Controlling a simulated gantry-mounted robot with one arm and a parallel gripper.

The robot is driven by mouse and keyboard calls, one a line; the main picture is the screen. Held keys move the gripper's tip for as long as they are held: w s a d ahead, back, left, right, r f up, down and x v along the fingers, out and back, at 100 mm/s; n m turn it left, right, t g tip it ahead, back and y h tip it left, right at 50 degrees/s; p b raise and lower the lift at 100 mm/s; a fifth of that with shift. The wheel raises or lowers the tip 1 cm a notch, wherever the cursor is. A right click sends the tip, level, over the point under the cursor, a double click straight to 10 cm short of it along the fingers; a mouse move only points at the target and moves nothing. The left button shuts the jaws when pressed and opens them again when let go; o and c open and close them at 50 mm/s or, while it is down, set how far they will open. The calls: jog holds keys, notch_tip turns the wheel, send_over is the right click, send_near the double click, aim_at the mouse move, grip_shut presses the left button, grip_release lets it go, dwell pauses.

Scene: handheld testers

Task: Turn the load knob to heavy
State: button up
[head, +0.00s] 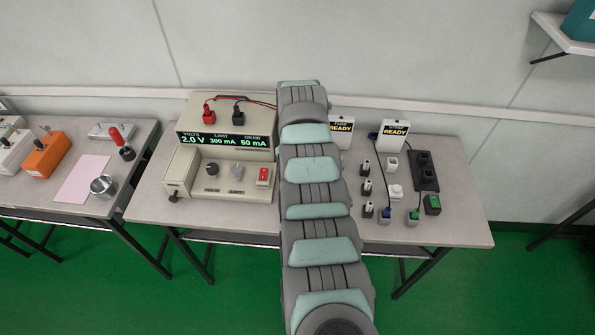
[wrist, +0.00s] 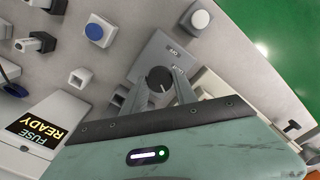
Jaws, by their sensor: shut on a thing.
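The load knob (wrist: 159,80) is a dark round knob with a pale pointer line, on a grey box (wrist: 148,60) in the wrist view. Small labels sit beside it; one seems to read OFF, and the others are too small to read surely. The pointer's exact setting is hard to tell. My gripper (wrist: 161,82) has its two grey fingers on either side of the knob, closed on it. In the head view my arm hides the knob, its box and the gripper.
A fuse tester (wrist: 40,125) showing READY stands close beside my gripper. A blue-topped button (wrist: 96,32), a white button (wrist: 200,19) and small sockets lie around the box. In the head view a beige power supply (head: 185,160) stands left of my arm.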

grip_shut()
jog(key=shift+r+m+p, duration=0.1)
jog(key=shift+m+p, duration=0.2)
jog(key=shift+p, duration=0.05)
jog(key=m+p, duration=0.2)
jog(key=m, duration=0.1)
jog(key=shift+m, duration=0.4)
jog(key=m+p, duration=0.1)
jog(key=m, duration=0.3)
jog(key=shift+p, duration=0.3)
jog(key=shift+m, duration=1.7)
